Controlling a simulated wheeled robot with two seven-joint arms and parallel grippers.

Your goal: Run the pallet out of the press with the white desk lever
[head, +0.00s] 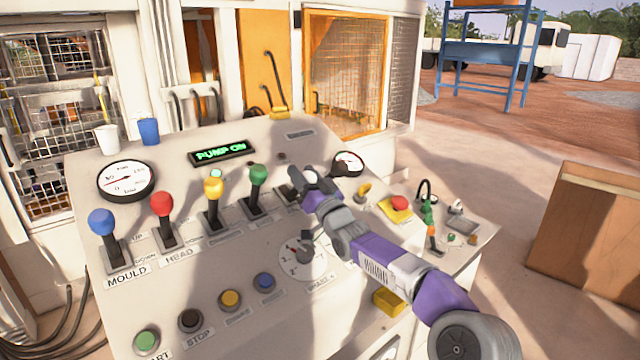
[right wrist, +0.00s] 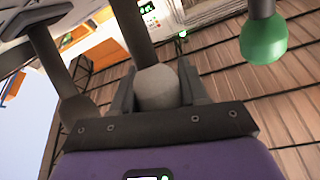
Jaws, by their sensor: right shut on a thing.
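The white desk lever stands at the right end of the lever row. Its pale round knob (right wrist: 157,88) shows in the right wrist view between my fingers, with its dark stem rising behind. My right gripper (head: 306,184) is shut on this knob, and it also shows in the right wrist view (right wrist: 157,95). In the head view the gripper hides the knob, and only part of the dark lever base shows. The pallet cannot be made out in either view. My left gripper is not in view.
Left of my gripper stand the green (head: 258,175), yellow (head: 213,189), red (head: 162,205) and blue (head: 102,223) levers. A display (head: 222,152) reads PUMP ON. A dial (head: 303,255) lies below my forearm. A red stop button (head: 399,203) is to the right.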

